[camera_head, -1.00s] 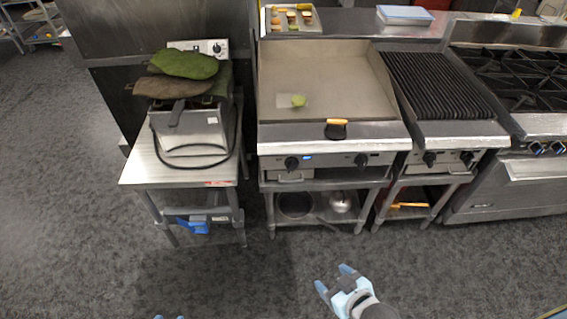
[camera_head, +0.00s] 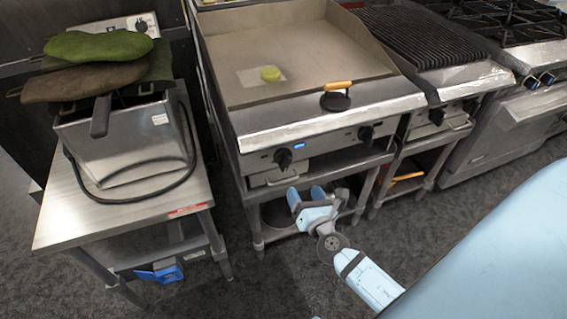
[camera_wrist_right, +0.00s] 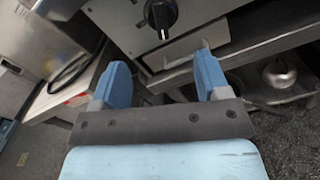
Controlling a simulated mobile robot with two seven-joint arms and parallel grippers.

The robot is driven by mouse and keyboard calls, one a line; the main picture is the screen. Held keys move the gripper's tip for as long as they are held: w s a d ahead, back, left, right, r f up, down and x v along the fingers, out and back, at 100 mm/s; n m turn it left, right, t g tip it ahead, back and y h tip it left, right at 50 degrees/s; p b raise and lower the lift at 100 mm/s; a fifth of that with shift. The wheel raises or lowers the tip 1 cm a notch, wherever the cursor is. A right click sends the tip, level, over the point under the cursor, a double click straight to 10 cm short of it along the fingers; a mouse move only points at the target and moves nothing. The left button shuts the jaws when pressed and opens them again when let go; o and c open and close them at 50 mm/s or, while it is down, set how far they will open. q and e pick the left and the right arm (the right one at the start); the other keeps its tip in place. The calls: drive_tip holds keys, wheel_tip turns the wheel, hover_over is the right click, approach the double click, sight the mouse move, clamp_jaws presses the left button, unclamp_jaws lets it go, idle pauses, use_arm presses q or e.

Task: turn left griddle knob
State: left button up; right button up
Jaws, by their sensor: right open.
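The griddle (camera_head: 300,50) has a steel front panel with two black knobs. The right griddle knob (camera_head: 366,133) is farther right. My right gripper (camera_head: 305,193) is open and empty, below and in front of the left knob, apart from it. Its two blue fingers also show in the right wrist view (camera_wrist_right: 163,78). My left gripper is not in view.
A fryer (camera_head: 125,135) with green and brown mitts (camera_head: 98,45) stands on a steel table (camera_head: 60,215) at left. A drawer handle (camera_wrist_right: 190,50) juts below the left knob.

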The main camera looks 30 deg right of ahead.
sight(289, 161)
drive_tip(key=p+x, duration=0.1)
drive_tip(key=x, duration=1.2)
drive_tip(key=shift+w+r, duration=0.15)
drive_tip(key=shift+c, duration=0.5)
drive_tip(key=c, duration=0.4)
drive_tip(key=shift+c, duration=0.2)
drive_tip(key=shift+m, duration=0.4)
drive_tip(key=m+b, duration=0.1)
drive_tip(key=m, duration=0.1)
drive_tip(key=m+b, duration=0.2)
drive_tip(key=m, duration=0.1)
drive_tip(key=shift+d+f+m, duration=0.2)
drive_tip(key=shift+f+m, duration=0.1)
drive_tip(key=shift+f, duration=0.05)
drive_tip(key=m+b, duration=0.1)
drive_tip(key=m, duration=0.4)
drive_tip(key=shift+f+b, duration=0.1)
drive_tip(key=shift+b, duration=0.3)
drive_tip(key=shift+m, duration=0.4)
